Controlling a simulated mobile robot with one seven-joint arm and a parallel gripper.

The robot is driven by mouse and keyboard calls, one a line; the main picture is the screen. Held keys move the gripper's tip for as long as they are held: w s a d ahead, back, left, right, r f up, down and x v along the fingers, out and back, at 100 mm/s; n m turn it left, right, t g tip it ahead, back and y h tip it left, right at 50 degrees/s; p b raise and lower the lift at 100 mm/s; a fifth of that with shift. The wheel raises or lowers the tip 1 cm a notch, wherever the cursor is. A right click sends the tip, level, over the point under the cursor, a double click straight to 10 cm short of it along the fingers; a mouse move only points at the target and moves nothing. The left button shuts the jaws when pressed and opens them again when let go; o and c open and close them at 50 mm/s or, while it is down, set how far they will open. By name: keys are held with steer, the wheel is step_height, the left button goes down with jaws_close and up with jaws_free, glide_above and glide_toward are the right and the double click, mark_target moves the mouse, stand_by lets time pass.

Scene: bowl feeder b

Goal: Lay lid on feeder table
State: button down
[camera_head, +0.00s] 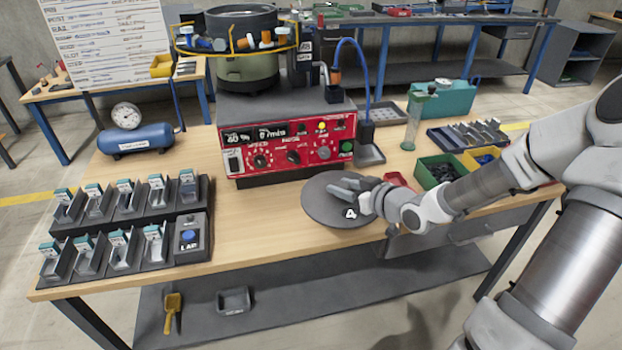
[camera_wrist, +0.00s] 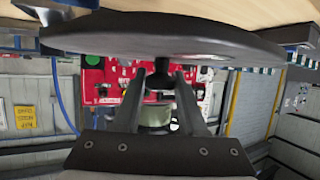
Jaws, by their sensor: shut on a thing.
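The lid (camera_head: 318,208) is a dark grey round disc over the wooden feeder table (camera_head: 250,225), in front of the red control box. My gripper (camera_head: 347,188) is at the lid's upper side, reaching in from the right. In the wrist view, the lid (camera_wrist: 170,38) spans the top, and my gripper's fingers (camera_wrist: 162,78) are shut on its dark knob. The lid looks roughly level and close to the tabletop; I cannot tell whether it touches. The feeder bowl (camera_head: 240,25) stands uncovered behind, with coloured parts on its outer track.
The red control box (camera_head: 285,150) stands just behind the lid. A rack of several holders (camera_head: 120,230) fills the left; a green bin (camera_head: 437,170) and a red item (camera_head: 397,179) are at right. Bare wood lies left and front-left of the lid.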

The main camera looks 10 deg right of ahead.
steer(key=w+a+f+b, duration=0.1)
steer(key=w+a+f, duration=0.1)
steer(key=w+a+f+b, duration=0.1)
steer(key=w+a+f, duration=0.1)
steer(key=w+a, duration=0.1)
steer(key=w+a+f+b, duration=0.2)
steer(key=a+f, duration=0.1)
steer(key=shift+w+a, duration=0.25)
steer(key=shift+w, duration=0.1)
steer(key=shift+f+b, duration=0.7)
steer(key=shift+f, duration=1.15)
steer(key=shift+f, duration=0.2)
steer(key=shift+c, duration=2.3)
jaws_free()
steer(key=shift+r, duration=0.1)
